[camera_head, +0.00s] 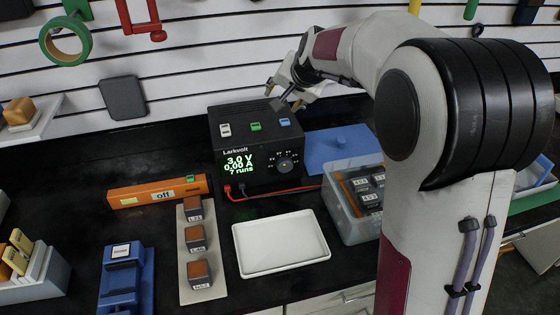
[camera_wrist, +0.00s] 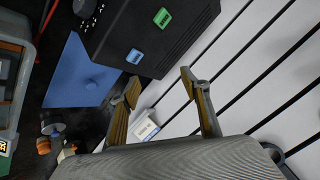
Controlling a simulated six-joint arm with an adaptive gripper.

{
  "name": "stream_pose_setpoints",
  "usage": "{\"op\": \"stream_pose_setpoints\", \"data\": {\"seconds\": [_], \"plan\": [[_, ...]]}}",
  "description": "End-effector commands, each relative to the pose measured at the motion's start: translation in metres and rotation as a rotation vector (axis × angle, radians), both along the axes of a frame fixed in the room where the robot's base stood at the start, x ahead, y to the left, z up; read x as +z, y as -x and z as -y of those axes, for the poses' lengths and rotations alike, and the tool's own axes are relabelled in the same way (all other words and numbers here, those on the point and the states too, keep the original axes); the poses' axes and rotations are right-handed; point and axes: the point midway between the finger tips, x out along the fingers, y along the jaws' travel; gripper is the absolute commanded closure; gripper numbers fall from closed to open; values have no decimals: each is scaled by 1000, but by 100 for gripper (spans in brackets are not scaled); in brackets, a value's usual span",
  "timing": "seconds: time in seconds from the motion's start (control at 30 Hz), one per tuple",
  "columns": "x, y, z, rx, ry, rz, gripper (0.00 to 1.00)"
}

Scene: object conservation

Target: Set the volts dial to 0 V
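The volts dial (camera_head: 285,165) is a round dark knob on the right of the front face of the black Larkvolt power supply (camera_head: 228,150). Its green display reads 3.0 V, 0.00 A and 7 runs. My gripper (camera_head: 283,95) is above the rear right of the supply, apart from the dial. In the wrist view my gripper (camera_wrist: 160,83) has its two fingers spread wide with nothing between them. The supply (camera_wrist: 175,45) fills the top there, and a dark round knob (camera_wrist: 84,8) shows at the upper left edge.
A blue board (camera_head: 335,148) and a clear bin (camera_head: 345,215) of labelled blocks stand to the right. A white tray (camera_head: 281,271) lies in front. Red and black leads (camera_head: 275,193) run from the supply. An orange bar marked off (camera_head: 150,193) lies left. The slatted wall (camera_wrist: 250,55) is behind.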

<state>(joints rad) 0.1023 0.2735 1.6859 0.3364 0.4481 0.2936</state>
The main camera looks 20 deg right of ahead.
Motion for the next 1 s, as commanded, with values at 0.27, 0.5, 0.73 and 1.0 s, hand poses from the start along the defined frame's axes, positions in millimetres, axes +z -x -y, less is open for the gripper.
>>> {"op": "stream_pose_setpoints", "data": {"seconds": [0.27,0.5,0.73,1.0], "plan": [[-29,32,-30,123,126,-116,54],[-52,63,-45,229,269,-224,54],[-67,92,-50,313,415,-311,54],[-86,104,-52,395,615,-398,54]]}}
